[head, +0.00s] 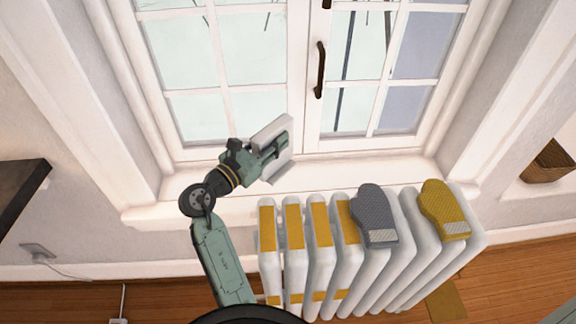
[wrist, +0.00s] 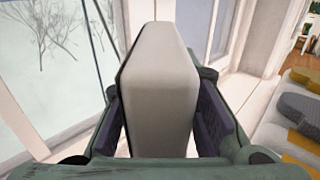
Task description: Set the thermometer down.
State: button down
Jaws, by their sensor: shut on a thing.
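My gripper (head: 278,148) is shut on a pale grey, slab-like thing, which I take to be the thermometer (head: 270,129). In the head view it is tilted, in front of the window and above the left part of the sill (head: 400,174). A gap or contact with the sill cannot be made out. In the wrist view the thermometer (wrist: 158,85) fills the middle, between the dark finger pads of my gripper (wrist: 160,130). Only plain grey faces show; no dial or markings are visible. My gripper hides part of it in the head view.
A white radiator (head: 408,205) stands below the sill, with yellow strips on its left ribs. A grey mitt (head: 374,215) and a yellow mitt (head: 443,208) lie on it. The window's dark handle (head: 320,70) sticks out. The sill right of my gripper looks bare.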

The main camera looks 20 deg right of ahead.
aim_at(275, 164)
notch_tip(275, 164, down, 8)
jog(key=shift+r, duration=0.1)
dwell(0.4)
jog(key=shift+s+f, duration=0.15)
jog(key=shift+f, duration=0.6)
jog(key=c, duration=1.3)
grip_release()
jog(key=shift+f, duration=0.2)
jog(key=shift+r, duration=0.45)
jog(key=r+b+v, duration=0.1)
jog(key=v, duration=1.1)
jog(key=shift+b, duration=0.3)
